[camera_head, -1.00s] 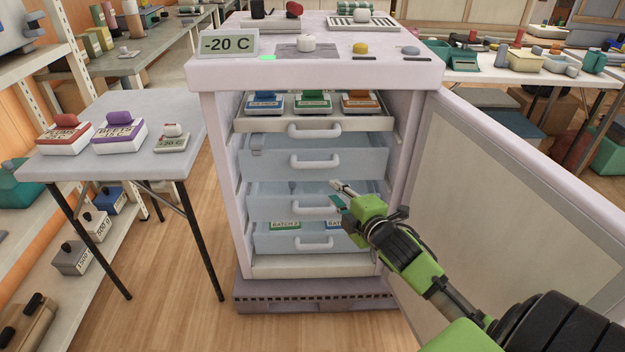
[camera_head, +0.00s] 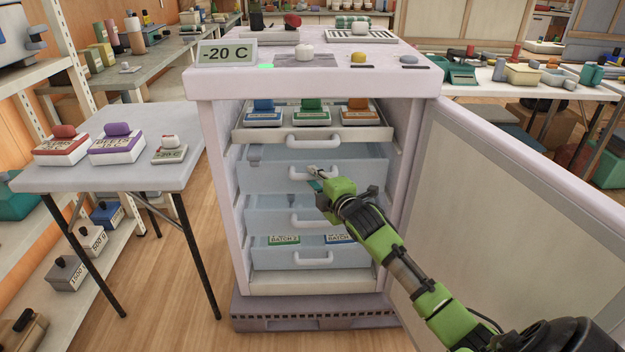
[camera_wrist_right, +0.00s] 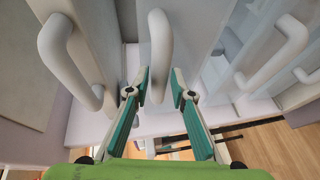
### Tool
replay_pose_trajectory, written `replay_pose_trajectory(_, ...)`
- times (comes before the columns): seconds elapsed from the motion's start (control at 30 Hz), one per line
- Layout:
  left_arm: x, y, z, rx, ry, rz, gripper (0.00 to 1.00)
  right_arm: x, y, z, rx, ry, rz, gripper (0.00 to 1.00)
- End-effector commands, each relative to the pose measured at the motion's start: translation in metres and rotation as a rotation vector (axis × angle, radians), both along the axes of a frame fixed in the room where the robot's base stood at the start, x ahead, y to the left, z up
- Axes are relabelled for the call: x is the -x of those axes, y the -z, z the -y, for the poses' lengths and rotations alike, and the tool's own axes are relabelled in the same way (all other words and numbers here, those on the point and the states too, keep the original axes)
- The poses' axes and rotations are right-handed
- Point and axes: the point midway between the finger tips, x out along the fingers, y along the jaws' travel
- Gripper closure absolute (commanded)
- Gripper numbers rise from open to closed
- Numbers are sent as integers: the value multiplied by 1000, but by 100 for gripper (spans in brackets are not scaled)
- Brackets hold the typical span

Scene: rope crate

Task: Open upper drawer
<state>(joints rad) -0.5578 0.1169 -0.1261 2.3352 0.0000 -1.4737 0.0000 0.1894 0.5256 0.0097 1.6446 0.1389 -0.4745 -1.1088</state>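The upper drawer (camera_head: 265,172) is the highest translucent blue drawer in the freezer (camera_head: 215,170), below a white shelf. Its front looks about level with the drawers below. Its pale curved handle (camera_head: 330,182) also shows in the right wrist view (camera_wrist_right: 160,45). My right gripper (camera_head: 314,176) is at this handle in the head view, covering a small part of it. In the right wrist view my right gripper (camera_wrist_right: 159,80) is open, with the near end of the handle between its fingertips. I cannot tell whether they touch. My left gripper is not in view.
The white shelf (camera_head: 348,134) above carries three labelled packs and has its own handle (camera_head: 313,141). Two more drawers with handles sit below. The open freezer door (camera_head: 500,220) stands on the right, close to my right arm. A side table (camera_head: 125,178) stands left.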

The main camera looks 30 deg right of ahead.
Motion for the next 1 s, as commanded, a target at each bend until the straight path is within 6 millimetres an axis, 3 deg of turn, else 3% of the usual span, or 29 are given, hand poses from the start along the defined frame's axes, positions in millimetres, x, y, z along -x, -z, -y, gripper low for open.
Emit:
replay_pose_trajectory(0.2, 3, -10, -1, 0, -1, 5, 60, -13, 2, 2, -1, 0, 1, 78)
replay_pose_trajectory(0.47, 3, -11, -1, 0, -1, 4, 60, -14, 2, 2, 0, 0, 1, 78)
replay_pose_trajectory(0.57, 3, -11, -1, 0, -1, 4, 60, -14, 2, 2, 0, 0, 1, 99)
replay_pose_trajectory(0.9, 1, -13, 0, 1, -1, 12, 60, -13, 2, 2, 0, 0, -1, 100)
replay_pose_trajectory(1.0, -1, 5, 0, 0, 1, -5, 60, -13, 2, 2, 0, 0, -3, 100)
